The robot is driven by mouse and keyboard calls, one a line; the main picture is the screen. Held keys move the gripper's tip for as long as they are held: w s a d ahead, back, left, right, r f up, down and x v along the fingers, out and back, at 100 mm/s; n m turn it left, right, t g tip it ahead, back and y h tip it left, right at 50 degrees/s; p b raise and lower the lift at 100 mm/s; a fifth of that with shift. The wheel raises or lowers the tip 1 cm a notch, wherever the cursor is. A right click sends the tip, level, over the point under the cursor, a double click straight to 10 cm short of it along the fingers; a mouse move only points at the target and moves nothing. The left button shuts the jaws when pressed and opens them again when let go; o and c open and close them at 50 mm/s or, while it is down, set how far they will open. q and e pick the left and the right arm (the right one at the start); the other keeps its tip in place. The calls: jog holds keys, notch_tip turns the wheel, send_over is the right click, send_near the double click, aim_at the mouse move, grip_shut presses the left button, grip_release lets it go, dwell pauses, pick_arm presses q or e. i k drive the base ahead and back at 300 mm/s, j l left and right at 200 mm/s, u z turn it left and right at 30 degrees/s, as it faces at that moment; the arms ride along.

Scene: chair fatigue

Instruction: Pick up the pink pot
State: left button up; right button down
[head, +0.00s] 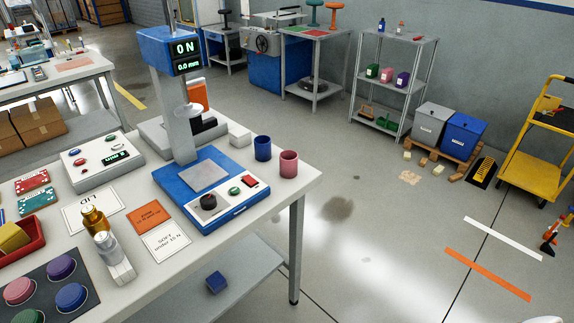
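The pink pot (289,165) is a small upright open-topped cup. It stands near the right edge of the white workbench (295,192), with its base on the bench top. A dark blue pot (263,149) of similar shape stands just behind and to the left of it, with a small gap between them. Nothing covers the pink pot.
A blue and grey test machine (190,178) with a tall column stands left of the pots. A small white block (240,136) sits behind them. Open floor lies right of the bench.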

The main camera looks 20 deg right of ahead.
aim_at(289, 164)
jog(key=l, duration=0.9)
jog(key=k+l, duration=0.1)
jog(key=l, duration=0.8)
jog(key=l+u, duration=0.05)
